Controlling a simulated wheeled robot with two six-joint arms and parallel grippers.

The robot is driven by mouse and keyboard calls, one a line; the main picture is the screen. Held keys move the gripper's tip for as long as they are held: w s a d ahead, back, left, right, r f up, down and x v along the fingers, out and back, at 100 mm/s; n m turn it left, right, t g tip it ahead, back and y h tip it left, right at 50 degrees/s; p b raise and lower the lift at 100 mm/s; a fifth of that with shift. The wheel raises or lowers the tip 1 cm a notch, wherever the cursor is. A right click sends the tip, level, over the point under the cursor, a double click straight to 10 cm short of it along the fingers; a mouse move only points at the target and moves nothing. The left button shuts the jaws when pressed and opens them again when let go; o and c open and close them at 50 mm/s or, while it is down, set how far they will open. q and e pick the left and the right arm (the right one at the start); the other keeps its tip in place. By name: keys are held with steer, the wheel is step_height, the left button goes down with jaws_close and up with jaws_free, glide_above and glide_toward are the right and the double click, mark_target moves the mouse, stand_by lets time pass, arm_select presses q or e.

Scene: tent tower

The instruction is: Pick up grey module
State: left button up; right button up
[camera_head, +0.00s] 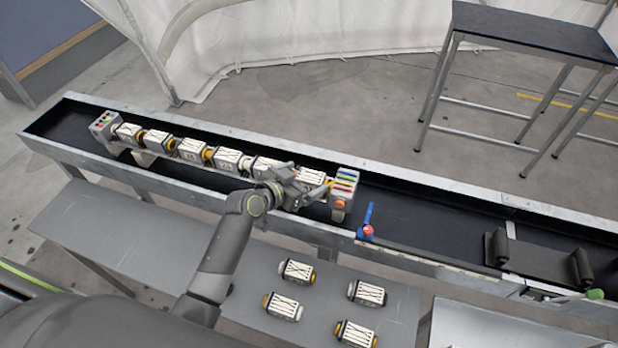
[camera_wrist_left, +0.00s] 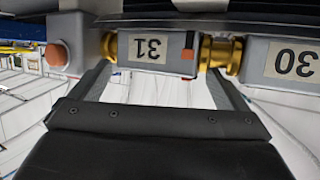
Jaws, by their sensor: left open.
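A row of grey modules with cream label panels and gold connectors lies in the black-lined trough. My left gripper (camera_head: 297,188) is over the right part of this row, at the module nearest the right end block (camera_head: 343,188). In the left wrist view the open fingers (camera_wrist_left: 158,75) point at a grey module (camera_wrist_left: 150,48) marked 31, seen upside down. One fingertip is near each end of it; I cannot tell whether they touch it. A grey module (camera_wrist_left: 290,62) marked 30 is beside it, past a gold connector (camera_wrist_left: 214,52). My right gripper is not in view.
Loose modules (camera_head: 298,271) lie on the grey bench (camera_head: 235,300) in front of the trough (camera_head: 420,215). A blue lever with a red knob (camera_head: 367,231) stands at the trough's near edge. A dark roller carriage (camera_head: 540,262) is at right. A table (camera_head: 530,32) stands behind.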

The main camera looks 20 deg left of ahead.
arm_select(q)
steer(key=shift+w, duration=0.15)
steer(key=shift+c, duration=0.5)
steer(key=c, duration=0.9)
steer(key=shift+r, duration=0.1)
